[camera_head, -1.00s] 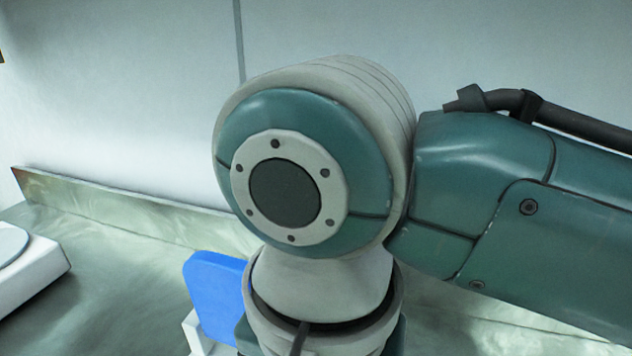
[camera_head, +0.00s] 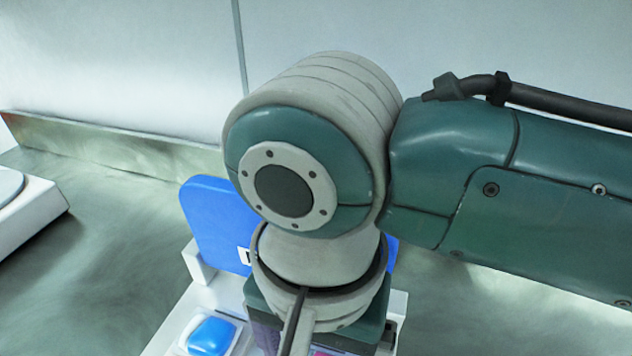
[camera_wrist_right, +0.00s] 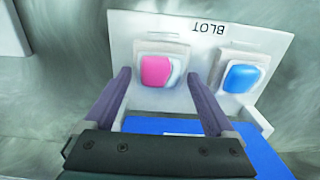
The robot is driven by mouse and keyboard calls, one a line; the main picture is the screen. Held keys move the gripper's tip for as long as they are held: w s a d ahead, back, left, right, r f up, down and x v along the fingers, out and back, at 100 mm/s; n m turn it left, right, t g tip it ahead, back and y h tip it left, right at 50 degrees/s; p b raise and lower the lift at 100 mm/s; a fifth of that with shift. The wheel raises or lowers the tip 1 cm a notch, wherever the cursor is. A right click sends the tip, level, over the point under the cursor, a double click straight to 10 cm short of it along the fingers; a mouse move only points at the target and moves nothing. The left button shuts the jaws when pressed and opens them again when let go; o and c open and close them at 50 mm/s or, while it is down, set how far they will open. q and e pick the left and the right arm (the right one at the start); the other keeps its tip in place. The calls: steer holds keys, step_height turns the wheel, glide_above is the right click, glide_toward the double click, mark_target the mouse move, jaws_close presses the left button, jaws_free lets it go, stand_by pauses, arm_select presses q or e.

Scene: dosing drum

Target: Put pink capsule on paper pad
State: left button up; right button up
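The pink capsule (camera_wrist_right: 157,71) sits in a small white square seat on a white stand (camera_wrist_right: 118,30) marked BLOT. My right gripper (camera_wrist_right: 159,79) is open, with its two purple fingers on either side of that seat in the wrist view. I cannot tell whether they touch it. In the head view my own right arm covers most of this gripper, and only a sliver of pink shows below it. I cannot make out a separate paper pad with certainty; the BLOT-marked surface is bare around its lettering. My left gripper is not in view.
A blue capsule (camera_wrist_right: 241,75) sits in a similar seat beside the pink one; it also shows in the head view (camera_head: 211,336). A blue upright panel (camera_head: 213,222) stands behind. A white scale-like device (camera_head: 32,215) is at the left. The counter between is clear.

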step_height(320, 180, up, 12)
steer(key=p, duration=0.3)
steer(key=s+f+n+t+y, duration=0.1)
steer(key=s+f+n+y, duration=0.2)
steer(key=s+f+y, duration=0.15)
steer(key=s+d+f+n+t+h, duration=0.1)
steer(key=d, duration=0.5)
steer(key=s+d+h, duration=0.2)
steer(key=d, duration=0.4)
steer(key=s+d+f+n+t+h, duration=0.1)
steer(key=s+d, duration=0.1)
steer(key=d, duration=0.4)
steer(key=shift+s+d+f+n+t, duration=0.15)
steer(key=shift+f+n+t, duration=0.15)
steer(key=shift+f, duration=0.05)
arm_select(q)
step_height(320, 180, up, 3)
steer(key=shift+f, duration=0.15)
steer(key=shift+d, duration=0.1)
